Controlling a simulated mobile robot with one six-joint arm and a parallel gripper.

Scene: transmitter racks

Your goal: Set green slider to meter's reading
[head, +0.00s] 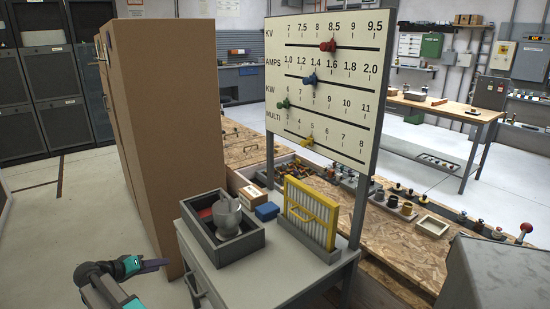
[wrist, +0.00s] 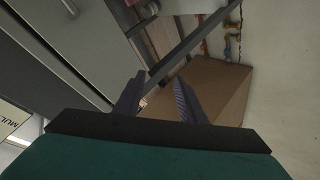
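A white scale board (head: 345,60) has rows marked KV, AMPS, KW and MULTI. The green slider (head: 283,104) sits at the left end of the KW row, near its low numbers. I cannot make out a readable meter. My gripper (head: 155,265) is low at the left, well apart from the board. Its fingers stand apart and empty in the wrist view (wrist: 158,82).
A grey cabinet (head: 255,275) under the board carries a grey tray (head: 228,258) with a mortar (head: 228,215), a blue box (head: 267,212) and a yellow-framed rack (head: 310,215). A tall brown cabinet (head: 165,120) stands behind my gripper. Open floor lies at the left.

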